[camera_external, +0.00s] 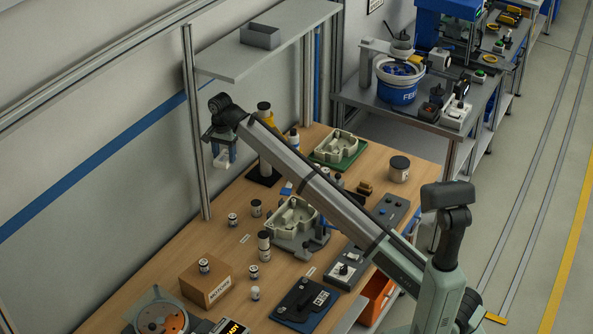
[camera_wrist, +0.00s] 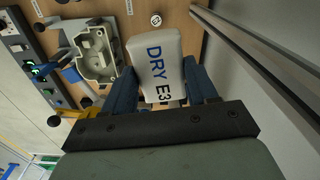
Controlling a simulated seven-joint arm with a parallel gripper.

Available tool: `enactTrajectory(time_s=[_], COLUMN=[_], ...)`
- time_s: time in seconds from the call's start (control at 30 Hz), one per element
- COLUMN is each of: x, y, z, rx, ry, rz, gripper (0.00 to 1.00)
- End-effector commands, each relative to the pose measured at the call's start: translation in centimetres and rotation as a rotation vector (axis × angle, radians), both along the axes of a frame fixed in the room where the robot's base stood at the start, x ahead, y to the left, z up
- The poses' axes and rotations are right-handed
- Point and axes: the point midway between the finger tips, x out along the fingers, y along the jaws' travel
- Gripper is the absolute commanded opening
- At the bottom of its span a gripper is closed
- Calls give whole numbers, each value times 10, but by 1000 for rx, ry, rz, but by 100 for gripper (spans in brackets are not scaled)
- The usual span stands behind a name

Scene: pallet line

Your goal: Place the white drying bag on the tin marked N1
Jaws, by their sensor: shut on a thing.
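The white drying bag (camera_wrist: 155,60), printed "DRY E3", is between the blue fingers of my gripper (camera_wrist: 162,78) in the wrist view. My gripper is shut on it. In the external view, my gripper (camera_external: 220,150) hangs above the far left side of the bench with the white bag (camera_external: 221,162) under it. Several small tins with white labels stand on the bench, among them one at the left (camera_external: 232,219), one further front (camera_external: 253,271) and one on a cardboard box (camera_external: 204,265). Their marks are too small to read, so I cannot tell which is N1.
A pale housing in a fixture (camera_external: 293,218) stands mid-bench, and another sits on a green tray (camera_external: 340,146). A cardboard box (camera_external: 206,284) stands at the front left. A grey shelf (camera_external: 265,50) hangs above the back, with an upright post (camera_external: 196,120) near my gripper.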

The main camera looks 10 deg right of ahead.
Motion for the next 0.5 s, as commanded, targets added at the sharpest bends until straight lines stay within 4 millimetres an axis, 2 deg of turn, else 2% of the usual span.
enactTrajectory(time_s=[0.03, 0.2, 0.5], x=[15, 55, 113], y=[-21, -84, -202], z=[4, 13, 28], rx=[1, 0, 0], ry=[-1, 0, 0], rz=[-13, -43, -103], gripper=[27, 27, 27])
